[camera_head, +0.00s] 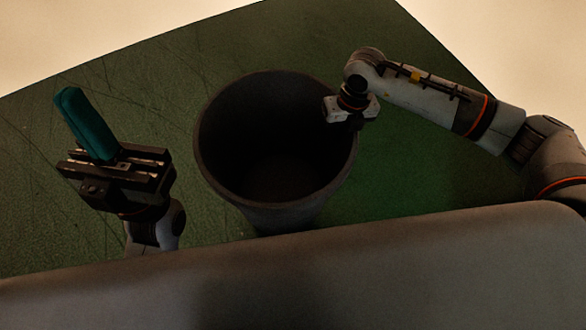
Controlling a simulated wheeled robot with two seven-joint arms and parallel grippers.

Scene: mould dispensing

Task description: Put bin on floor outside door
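The bin (222,190) is a dark, round, open-topped container standing upright on the green floor in the middle of the view. Its inside looks empty, though it is dark. My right gripper (350,112) reaches in from the right and points down at the bin's right rim. Its fingers are hidden below its body, so I cannot tell whether they grip the rim. My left gripper (112,165) is left of the bin, apart from it, and appears shut on a teal oblong object (86,124) that sticks up from its jaws. No door can be made out.
The scratched green floor (400,170) is bare around the bin. A pale surface (500,60) lies beyond its edge at the top right, and another at the top left. A large smooth grey shape spans the bottom of the view.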

